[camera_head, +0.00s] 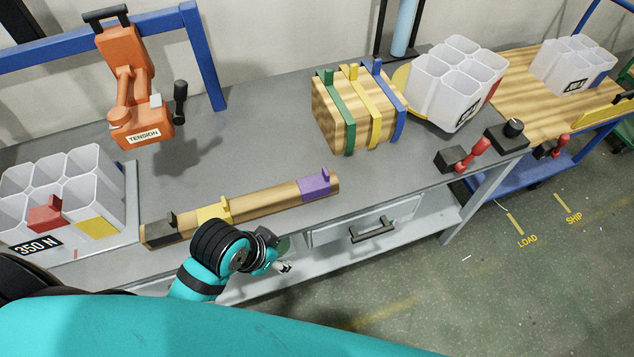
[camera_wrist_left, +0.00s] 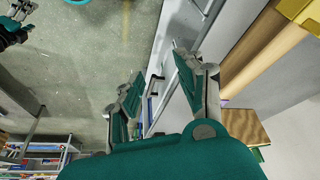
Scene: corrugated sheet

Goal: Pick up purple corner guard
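The purple corner guard (camera_head: 315,184) sits on the right end of a long wooden bar (camera_head: 262,201) on the grey workbench. The bar also carries a yellow guard (camera_head: 214,211) and a black guard (camera_head: 160,229). My left gripper (camera_head: 285,266) is at the bench's front edge, in front of and below the purple guard, apart from it. The left wrist view shows its two fingers (camera_wrist_left: 158,66) spread with nothing between them. The yellow guard (camera_wrist_left: 298,9) and bar show at that view's upper right. A teal and black part at its upper left may be my right gripper; its state is unclear.
White bins with cells (camera_head: 108,190) stand at left and back right (camera_head: 425,88). A strapped wooden block (camera_head: 335,110) stands behind the bar. A drawer handle (camera_head: 372,230) projects below the bench top.

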